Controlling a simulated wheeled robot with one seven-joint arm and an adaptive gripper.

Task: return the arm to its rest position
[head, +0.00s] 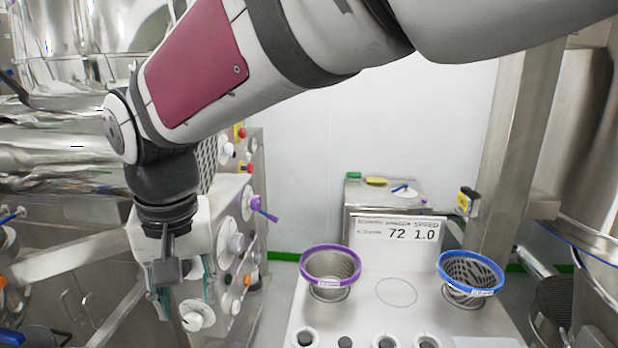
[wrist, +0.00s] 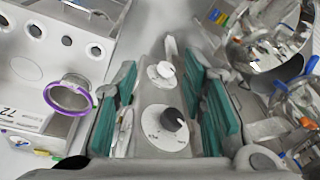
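My arm reaches across the top of the head view and bends down at the left. My gripper (head: 178,298) hangs there, pointing down, in front of the control cabinet with knobs (head: 232,245). In the wrist view my gripper (wrist: 165,95) has its green-padded fingers spread wide apart, with nothing held between them. A white knob (wrist: 161,74) and a dark-capped dial (wrist: 170,119) show in the gap between the fingers. They appear to lie beyond the fingertips, but I cannot tell how far.
A bench (head: 392,290) at right carries a purple-rimmed basket (head: 330,267), a blue-rimmed basket (head: 470,272) and a display reading 72 1.0 (head: 398,232). Steel vessels (head: 60,150) crowd the left, close to my arm. A steel post (head: 515,140) stands at right. Open floor lies between cabinet and bench.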

